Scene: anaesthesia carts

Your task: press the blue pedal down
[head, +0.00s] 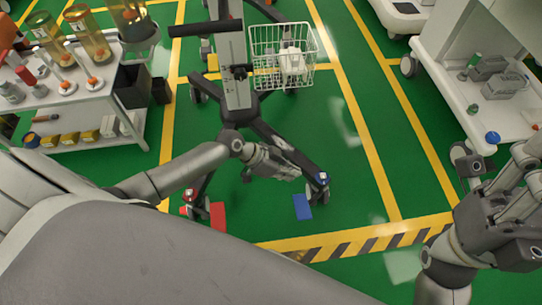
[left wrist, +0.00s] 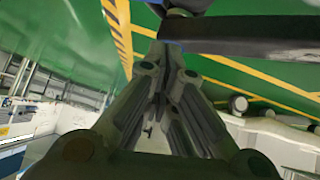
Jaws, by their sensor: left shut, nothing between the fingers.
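The blue pedal (head: 322,177) is a small blue piece on the caster at the front right leg of the wheeled stand (head: 238,90). My left gripper (head: 294,173) is shut and empty, just left of that caster and above the floor, with a gap to the pedal in the head view. In the left wrist view its closed fingers (left wrist: 167,52) point at a dark leg of the stand (left wrist: 240,30); the pedal cannot be made out there. My right gripper (head: 527,175) is at the right edge, far from the pedal, and its finger opening is unclear.
A blue floor patch (head: 302,206) lies beside the caster. A red pedal (head: 188,195) and red floor patch (head: 218,215) are at the front left leg. A white wire basket (head: 283,60) hangs on the stand. Carts stand left (head: 75,95) and right (head: 450,75).

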